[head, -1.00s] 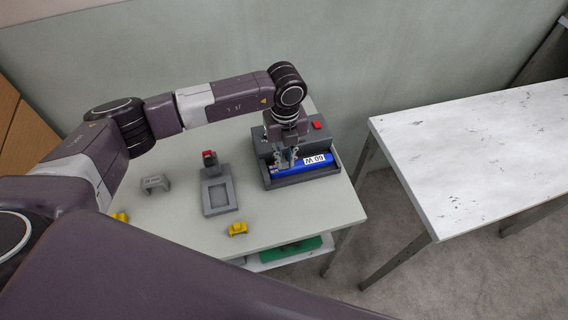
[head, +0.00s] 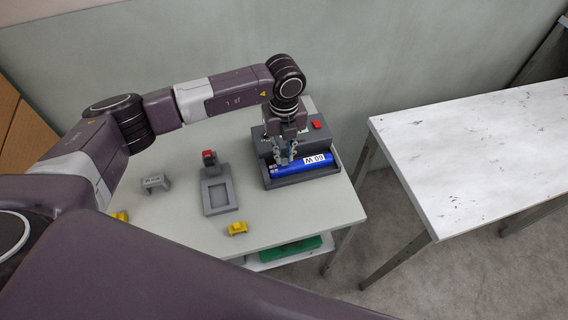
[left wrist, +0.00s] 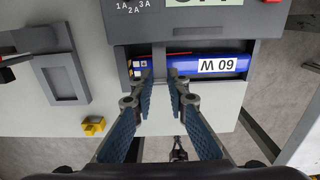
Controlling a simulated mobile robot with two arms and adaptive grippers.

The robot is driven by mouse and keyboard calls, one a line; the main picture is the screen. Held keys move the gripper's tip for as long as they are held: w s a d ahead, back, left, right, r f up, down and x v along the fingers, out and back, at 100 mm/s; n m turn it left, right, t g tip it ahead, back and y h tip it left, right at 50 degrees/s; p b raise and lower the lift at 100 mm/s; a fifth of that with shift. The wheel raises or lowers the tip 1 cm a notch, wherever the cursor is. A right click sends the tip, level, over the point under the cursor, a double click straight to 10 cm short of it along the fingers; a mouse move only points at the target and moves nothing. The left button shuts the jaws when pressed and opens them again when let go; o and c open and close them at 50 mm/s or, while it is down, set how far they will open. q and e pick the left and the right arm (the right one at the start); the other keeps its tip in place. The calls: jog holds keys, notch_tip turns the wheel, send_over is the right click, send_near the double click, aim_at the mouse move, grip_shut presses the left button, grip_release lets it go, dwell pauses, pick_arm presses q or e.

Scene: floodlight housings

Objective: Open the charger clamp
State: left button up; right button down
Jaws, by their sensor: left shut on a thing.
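The battery also shows in the left wrist view (left wrist: 212,66). My left gripper (head: 284,160) is over the left half of the battery. In the left wrist view its fingers (left wrist: 160,78) are close together, one on each side of a narrow dark part crossing the battery. That part appears to be the charger clamp, mostly hidden by the fingers. My right gripper is not in view.
A red button (head: 317,124) is on the charger. A grey stand with a red top (head: 217,192), a grey bracket (head: 155,183) and yellow pieces (head: 237,229) lie to the left. A white table (head: 480,150) stands right, across a gap.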

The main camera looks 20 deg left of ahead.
pick_arm(q)
jog(key=shift+w+a+r, duration=0.1)
jog(key=shift+w+r, duration=0.1)
jog(key=shift+w, duration=0.05)
jog(key=shift+w+a+r, duration=0.2)
jog(key=shift+w+r, duration=0.05)
jog(key=shift+w+a, duration=0.1)
jog(key=shift+w, duration=0.05)
dwell(0.4)
jog(key=shift+w+a+r, duration=0.15)
jog(key=shift+w+a+b, duration=0.1)
jog(key=shift+w+b, duration=0.05)
jog(key=shift+b, duration=0.25)
jog(key=shift+w+a+r, duration=0.15)
jog(key=shift+w, duration=0.1)
dwell(0.3)
